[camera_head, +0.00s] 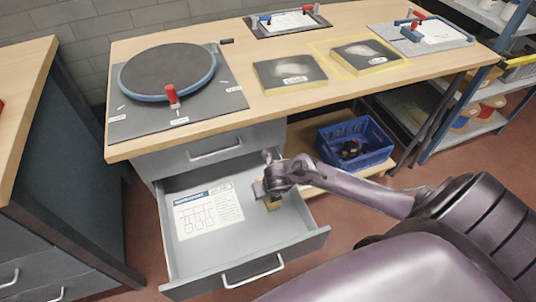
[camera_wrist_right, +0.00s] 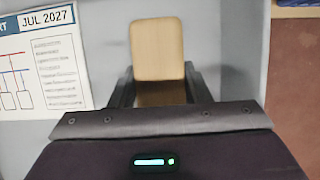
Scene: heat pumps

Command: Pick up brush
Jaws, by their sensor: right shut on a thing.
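The brush shows in the right wrist view as a light wooden block (camera_wrist_right: 157,48) standing between my two dark fingers. In the head view a small brown part of it (camera_head: 273,205) shows under my right gripper (camera_head: 266,190), inside the open drawer (camera_head: 255,237). My right gripper, also in the wrist view (camera_wrist_right: 158,88), is shut on the brush near the drawer's right side. The brush's lower part is hidden by the gripper, and I cannot tell whether it touches the drawer floor. My left gripper is not in view.
A printed sheet (camera_head: 207,212) lies in the drawer, left of the gripper. The tabletop (camera_head: 240,110) overhangs behind the drawer. A blue crate (camera_head: 355,142) stands on a low shelf to the right. A second cabinet (camera_head: 60,190) stands at the left.

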